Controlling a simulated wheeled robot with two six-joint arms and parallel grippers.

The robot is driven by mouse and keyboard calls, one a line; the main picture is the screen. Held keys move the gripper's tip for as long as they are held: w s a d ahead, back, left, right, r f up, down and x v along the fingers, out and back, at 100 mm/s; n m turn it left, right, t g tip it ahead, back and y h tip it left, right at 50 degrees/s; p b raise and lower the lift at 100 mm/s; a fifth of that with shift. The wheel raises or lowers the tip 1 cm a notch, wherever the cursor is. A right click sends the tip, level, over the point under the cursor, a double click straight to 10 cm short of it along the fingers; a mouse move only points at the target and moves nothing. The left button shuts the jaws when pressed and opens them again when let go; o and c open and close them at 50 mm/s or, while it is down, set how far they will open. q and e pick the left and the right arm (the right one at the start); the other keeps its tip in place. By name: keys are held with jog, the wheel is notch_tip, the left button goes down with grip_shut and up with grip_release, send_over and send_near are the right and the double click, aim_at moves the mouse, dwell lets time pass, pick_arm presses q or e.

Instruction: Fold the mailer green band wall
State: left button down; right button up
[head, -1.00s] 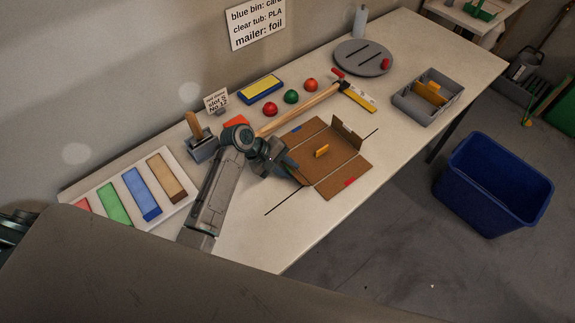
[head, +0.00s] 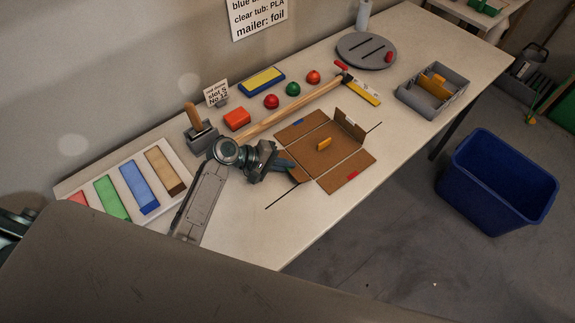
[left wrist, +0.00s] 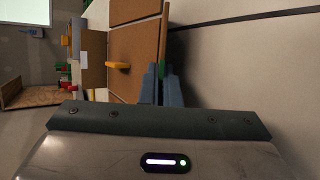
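The cardboard mailer (head: 338,158) lies opened on the table, with an orange piece (head: 324,144) on its base. Its right-hand wall (head: 349,125) stands up. The blue band wall (head: 297,123) and red band wall (head: 352,176) lie out flat. The green band wall (left wrist: 165,45) shows nearly edge-on in the left wrist view, raised from the table; in the head view the gripper partly hides it. My left gripper (head: 287,164) is at this wall, its fingers (left wrist: 161,88) close together and seemingly shut. Contact is hard to tell. My right gripper is out of view.
A hammer (head: 290,108) lies behind the mailer. Colored balls (head: 293,89), an orange block (head: 237,119) and a slotted disc (head: 366,51) stand farther back. A grey divided tray (head: 432,90) is at right; a blue bin (head: 495,182) stands on the floor. The table front is clear.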

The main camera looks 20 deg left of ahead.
pick_arm(q)
jog(key=shift+f, duration=0.15)
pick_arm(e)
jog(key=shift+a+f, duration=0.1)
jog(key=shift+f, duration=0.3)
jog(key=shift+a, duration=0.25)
pick_arm(q)
jog(key=c, duration=1.6)
grip_release()
jog(key=shift+c, duration=0.2)
jog(key=shift+s, duration=0.1)
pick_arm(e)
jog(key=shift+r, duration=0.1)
